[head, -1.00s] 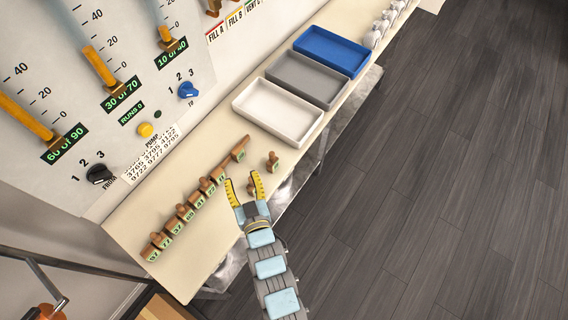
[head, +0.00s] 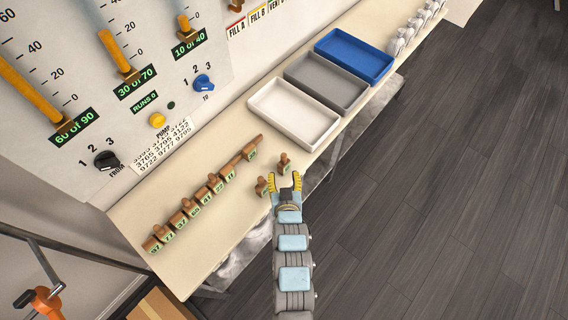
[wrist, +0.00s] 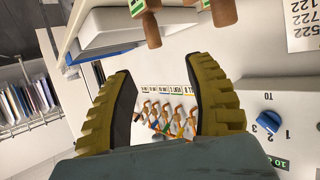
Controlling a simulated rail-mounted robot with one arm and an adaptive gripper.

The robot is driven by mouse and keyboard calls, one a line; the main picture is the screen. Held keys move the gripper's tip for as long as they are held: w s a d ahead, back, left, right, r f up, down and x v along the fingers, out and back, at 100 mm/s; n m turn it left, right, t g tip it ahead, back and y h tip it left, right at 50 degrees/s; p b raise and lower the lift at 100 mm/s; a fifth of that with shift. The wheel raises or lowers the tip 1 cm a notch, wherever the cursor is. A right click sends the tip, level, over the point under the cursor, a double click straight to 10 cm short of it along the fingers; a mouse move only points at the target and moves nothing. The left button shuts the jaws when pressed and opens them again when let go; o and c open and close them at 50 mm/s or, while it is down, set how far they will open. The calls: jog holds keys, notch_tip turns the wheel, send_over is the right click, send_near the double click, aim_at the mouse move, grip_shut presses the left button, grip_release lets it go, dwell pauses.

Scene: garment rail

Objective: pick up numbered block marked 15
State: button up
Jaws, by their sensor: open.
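Most form a slanting row, including an end block (head: 152,245) and a far one (head: 250,150). Two stand apart near my gripper (head: 284,178): a left block (head: 261,187) just outside its left finger, and a farther block (head: 284,163) beyond the fingertips. I cannot read 15 on any block. My gripper is open and empty. In the wrist view its yellow fingers (wrist: 163,72) are spread, with two brown handles (wrist: 151,27) (wrist: 223,12) past them at the top.
White (head: 293,113), grey (head: 327,84) and blue (head: 353,56) trays stand farther along the bench. A panel with gauges and knobs (head: 107,160) rises behind it. Several pale objects (head: 408,35) stand at the far end. The bench's front edge runs close to my arm.

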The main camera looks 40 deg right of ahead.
aim_at(284, 159)
jog(key=x, duration=0.5)
jog(key=shift+r, duration=0.2)
jog(key=shift+w+d+f+p, duration=0.35)
jog(key=shift+w+d+f, duration=0.25)
jog(key=shift+d, duration=0.15)
jog(key=shift+w+d+f+p, duration=0.3)
jog(key=shift+w+d+f, duration=0.25)
jog(key=shift+d, duration=0.2)
jog(key=shift+x, duration=1.05)
jog(key=shift+f, duration=0.1)
grip_shut()
